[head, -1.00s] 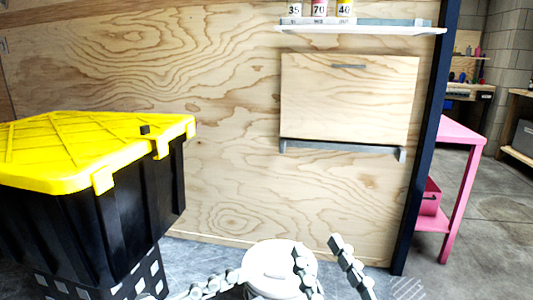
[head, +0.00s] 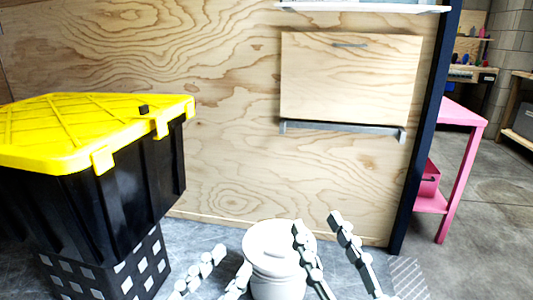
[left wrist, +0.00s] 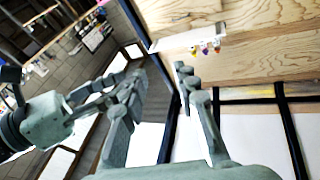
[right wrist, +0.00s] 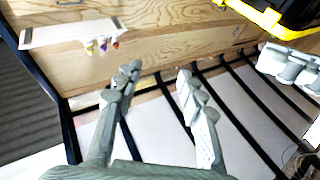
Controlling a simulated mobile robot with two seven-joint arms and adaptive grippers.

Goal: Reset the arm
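My left gripper (head: 232,262) is low in the head view, left of a white round object. Its grey jointed fingers are spread apart, and the left wrist view shows the gap (left wrist: 160,80) empty. My right gripper (head: 317,224) is right of the white object, with two fingers raised and apart. The right wrist view shows its gap (right wrist: 157,75) empty too. The white round object (head: 280,240) stands low between the grippers; I cannot tell whether it is part of me.
A black bin (head: 125,195) with a yellow lid (head: 85,125) stands at left on a black checkered crate (head: 110,270). A folded wooden panel (head: 350,80) and a white shelf (head: 370,6) are on the plywood wall. A pink table (head: 455,170) is beyond the dark post (head: 423,130).

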